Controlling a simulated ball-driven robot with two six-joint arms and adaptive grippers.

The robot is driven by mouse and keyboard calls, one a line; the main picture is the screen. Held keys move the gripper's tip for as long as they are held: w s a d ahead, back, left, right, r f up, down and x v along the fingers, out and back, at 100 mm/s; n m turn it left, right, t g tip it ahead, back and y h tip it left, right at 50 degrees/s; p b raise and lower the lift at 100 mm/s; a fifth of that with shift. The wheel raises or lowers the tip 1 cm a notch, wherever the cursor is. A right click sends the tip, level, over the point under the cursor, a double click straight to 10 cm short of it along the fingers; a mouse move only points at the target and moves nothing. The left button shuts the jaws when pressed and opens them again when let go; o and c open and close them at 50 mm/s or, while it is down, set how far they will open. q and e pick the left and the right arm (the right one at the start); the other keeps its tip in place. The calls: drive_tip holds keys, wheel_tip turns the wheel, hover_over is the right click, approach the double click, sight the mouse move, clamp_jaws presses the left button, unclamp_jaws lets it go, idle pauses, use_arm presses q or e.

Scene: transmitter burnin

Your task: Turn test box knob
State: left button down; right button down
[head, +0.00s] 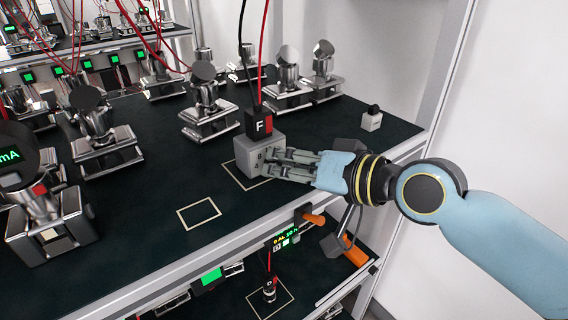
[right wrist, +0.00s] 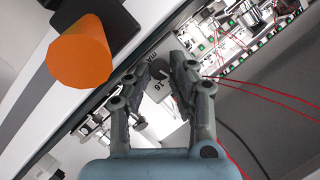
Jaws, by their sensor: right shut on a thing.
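The test box (head: 252,158) is a small grey block standing on the dark shelf, partly inside a pale outlined square. Letters show on its side, and a black and red plug (head: 259,123) marked F sits on top, with a red wire and a black wire running up. My right gripper (head: 270,163) reaches in from the right and is shut at the right side of the box. In the right wrist view, a small grey knob (right wrist: 158,73) shows between the fingertips, with printed markings beside it. The fingers hide most of the knob in the head view. My left gripper is not in view.
Several silver transmitters (head: 208,100) with round heads stand behind and to the left. An empty outlined square (head: 199,214) lies on the shelf. A small grey block (head: 371,121) stands at the right edge. Orange handles (head: 353,251) and a lower shelf are below the front rail.

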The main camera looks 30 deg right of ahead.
drive_tip(key=c, duration=1.2)
unclamp_jaws()
drive_tip(key=shift+o, duration=0.2)
drive_tip(key=v, duration=0.8)
drive_tip(key=shift+w+r, duration=0.1)
